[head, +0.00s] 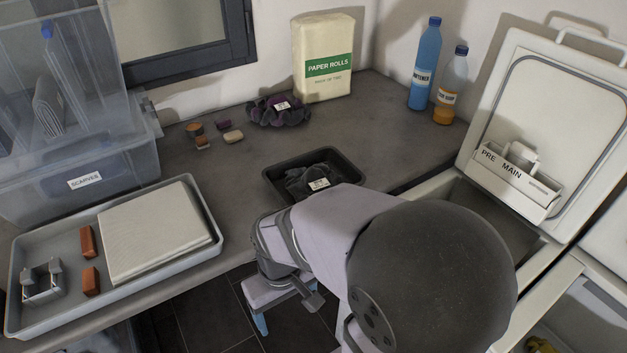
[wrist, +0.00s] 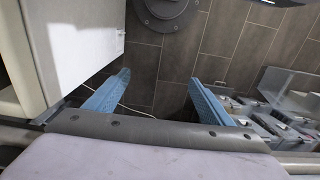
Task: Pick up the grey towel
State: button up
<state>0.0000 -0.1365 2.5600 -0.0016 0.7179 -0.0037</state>
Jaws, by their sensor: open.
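A dark grey crumpled cloth (head: 308,180) with a white label lies in a black tray (head: 272,186) on the counter; it looks like the grey towel, but I cannot read the label. My arm partly covers the tray's near side. My gripper (wrist: 158,80) is open and empty, with its blue fingers apart over dark floor tiles. In the head view a blue fingertip (head: 260,324) shows in front of the counter edge, nearer than the tray and apart from the cloth. The cloth is not in the wrist view.
A dark purplish cloth (head: 278,110) with a label lies near the paper rolls pack (head: 323,85). A grey tray (head: 112,286) holds a folded pale cloth (head: 155,230). A clear scarves bin (head: 125,187) stands left. An open toploader lid (head: 560,110) rises right. Bottles (head: 425,65) stand behind.

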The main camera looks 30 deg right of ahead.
jog(key=o, duration=0.3)
jog(key=n+t+h+p, duration=0.2)
jog(key=n+h, duration=0.6)
jog(key=n, duration=0.6)
send_near(305, 174)
jog(key=shift+w+a+f, duration=0.85)
jog(key=shift+a+f, duration=0.1)
jog(key=shift+f, duration=0.2)
jog(key=d+f+n+g+h+b, duration=0.1)
jog(key=h, duration=0.1)
jog(key=d+f+n+g+h, duration=0.1)
jog(key=shift+w+d+f+h+b, duration=0.25)
jog(key=shift+d+f+h+b, duration=0.1)
jog(key=shift+h+b, duration=0.05)
jog(key=shift+d+f+n+g+h, duration=0.2)
jog(key=shift+d+n+g+h, duration=0.25)
jog(key=shift+h, duration=0.45)
